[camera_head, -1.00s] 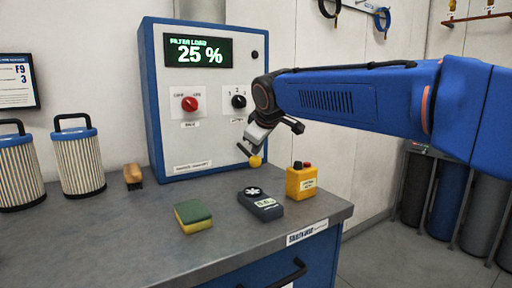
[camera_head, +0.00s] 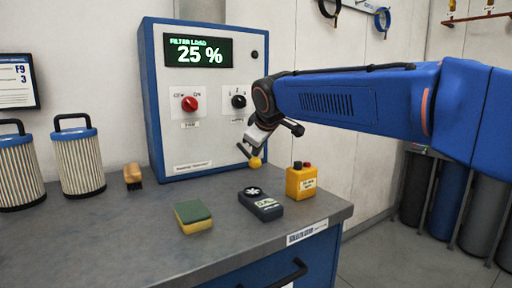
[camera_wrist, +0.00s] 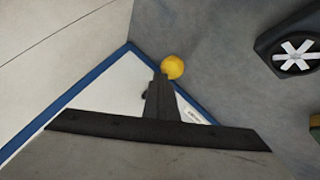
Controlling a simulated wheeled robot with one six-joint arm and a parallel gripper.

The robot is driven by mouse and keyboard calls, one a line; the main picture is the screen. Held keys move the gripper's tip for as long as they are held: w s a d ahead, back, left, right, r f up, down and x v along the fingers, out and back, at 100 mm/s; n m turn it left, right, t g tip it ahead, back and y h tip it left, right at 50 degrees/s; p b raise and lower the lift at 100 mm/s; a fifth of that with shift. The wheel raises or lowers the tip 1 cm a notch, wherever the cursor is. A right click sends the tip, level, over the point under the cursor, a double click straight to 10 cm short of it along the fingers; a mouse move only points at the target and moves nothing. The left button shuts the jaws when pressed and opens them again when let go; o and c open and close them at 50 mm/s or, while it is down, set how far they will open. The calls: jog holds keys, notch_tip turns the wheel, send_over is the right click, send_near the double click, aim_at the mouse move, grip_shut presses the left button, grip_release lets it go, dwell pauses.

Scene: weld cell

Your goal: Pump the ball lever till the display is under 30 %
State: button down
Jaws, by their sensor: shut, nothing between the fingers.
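The display (camera_head: 198,52) at the top of the blue-framed control cabinet (camera_head: 184,142) reads FILTER LOAD 25 %. The ball lever shows as a yellow ball (camera_head: 255,162) low at the cabinet's right side; its arm is mostly hidden behind my gripper. My gripper (camera_head: 246,149) is shut and is right above the ball, with nothing visible in it. In the wrist view the yellow ball (camera_wrist: 172,67) is just beyond the shut fingertips (camera_wrist: 163,78). Whether they touch it I cannot tell.
On the bench (camera_head: 120,240) are a sponge (camera_head: 193,217), a dark handheld meter (camera_head: 260,204), a yellow button box (camera_head: 301,181), a brush (camera_head: 133,176) and two filter cartridges (camera_head: 78,163). The cabinet also has a red knob (camera_head: 190,104) and a black knob (camera_head: 239,101). The front left of the bench is clear.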

jog(key=shift+r, duration=2.65)
notch_tip(320, 180, up, 5)
